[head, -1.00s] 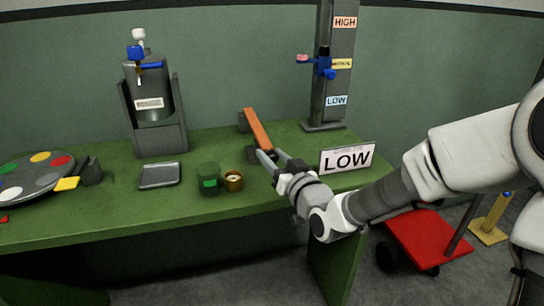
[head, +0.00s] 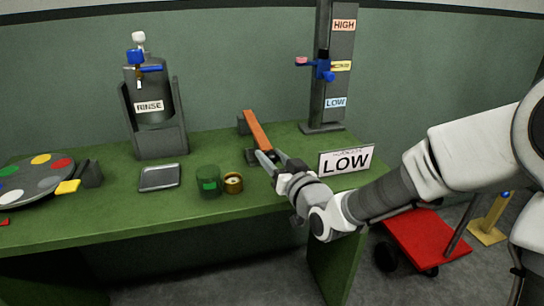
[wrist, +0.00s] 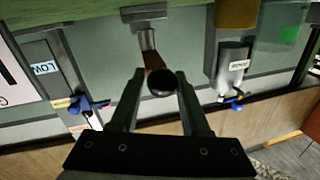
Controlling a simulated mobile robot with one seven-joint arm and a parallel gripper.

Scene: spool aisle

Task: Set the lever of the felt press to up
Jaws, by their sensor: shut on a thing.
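The orange-brown lever (head: 256,130) of what appears to be the felt press stands on the green table, right of the middle. It slants from a dark grey block at its back towards my gripper (head: 268,157). In the wrist view, my gripper (wrist: 160,77) has its two fingers on either side of the lever's dark round end (wrist: 162,83). It is shut on the lever near that end. Behind it the wrist view shows a grey post and a flat base plate (wrist: 143,13). The fingers partly hide the lever's near end in the head view.
A LOW sign (head: 346,160) stands close right of my gripper. Left are a brass cup (head: 233,183), a green jar (head: 208,180), a grey tray (head: 159,177) and the RINSE machine (head: 152,105). A column (head: 334,80) with level labels stands behind right. A red cart (head: 428,236) stands on the floor.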

